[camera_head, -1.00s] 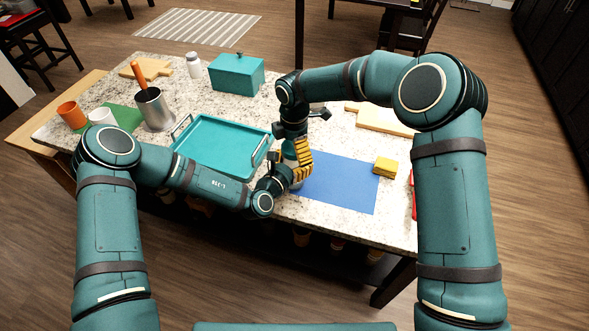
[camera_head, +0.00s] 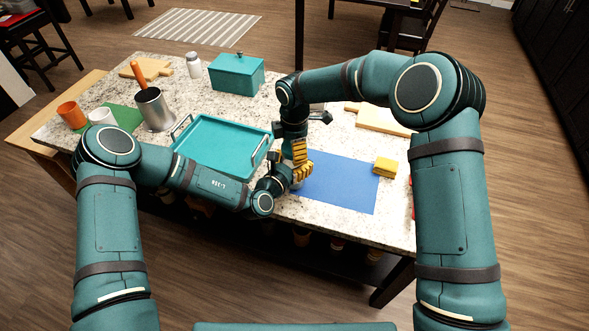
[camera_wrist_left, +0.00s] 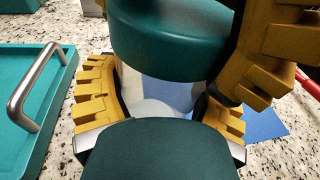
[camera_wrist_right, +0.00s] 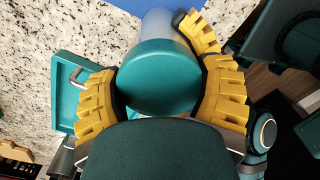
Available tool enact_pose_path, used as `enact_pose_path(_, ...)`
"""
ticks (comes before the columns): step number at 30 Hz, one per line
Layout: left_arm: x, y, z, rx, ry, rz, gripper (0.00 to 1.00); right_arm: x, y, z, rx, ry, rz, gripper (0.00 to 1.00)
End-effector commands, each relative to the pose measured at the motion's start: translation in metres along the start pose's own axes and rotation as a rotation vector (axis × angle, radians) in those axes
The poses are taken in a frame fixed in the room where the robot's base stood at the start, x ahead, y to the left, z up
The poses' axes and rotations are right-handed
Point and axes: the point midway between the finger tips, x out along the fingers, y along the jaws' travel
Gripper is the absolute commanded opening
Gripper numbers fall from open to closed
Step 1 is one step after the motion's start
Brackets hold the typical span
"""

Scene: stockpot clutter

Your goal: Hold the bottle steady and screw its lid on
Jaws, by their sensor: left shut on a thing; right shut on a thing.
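The bottle (camera_wrist_left: 155,92) is clear and pale. It stands upright between the yellow fingers of my left gripper (camera_wrist_left: 160,108), which is shut on it. The teal lid (camera_wrist_right: 158,78) sits between the yellow fingers of my right gripper (camera_wrist_right: 160,92), which is shut on it from above. In the left wrist view the lid (camera_wrist_left: 165,45) is directly over the bottle's top, in line with it; I cannot tell how far the threads engage. In the head view my right gripper (camera_head: 299,152) is just above my left gripper (camera_head: 296,176), and both mostly hide the bottle.
A teal tray (camera_head: 215,121) with metal handles lies close on the left. A teal box (camera_head: 236,76), a metal canister (camera_head: 154,112) and a cutting board (camera_head: 385,120) stand farther back on the speckled counter.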

Motion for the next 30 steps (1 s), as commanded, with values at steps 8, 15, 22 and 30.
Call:
enact_pose_path(8,0.000,0.000,0.000,0.000,0.000,0.000,0.00,-0.001,0.000,0.000,0.142,0.000,0.001,0.28)
enact_pose_path(15,0.000,0.000,0.000,0.000,0.000,0.000,0.00,-0.001,0.000,0.000,0.139,0.000,0.002,1.00)
enact_pose_path(22,0.000,0.000,0.000,0.000,0.000,0.000,0.00,-0.001,0.000,0.000,0.138,0.000,0.001,1.00)
enact_pose_path(30,0.000,0.000,0.000,0.000,0.000,0.000,0.00,-0.019,0.001,0.000,0.138,0.000,0.004,1.00)
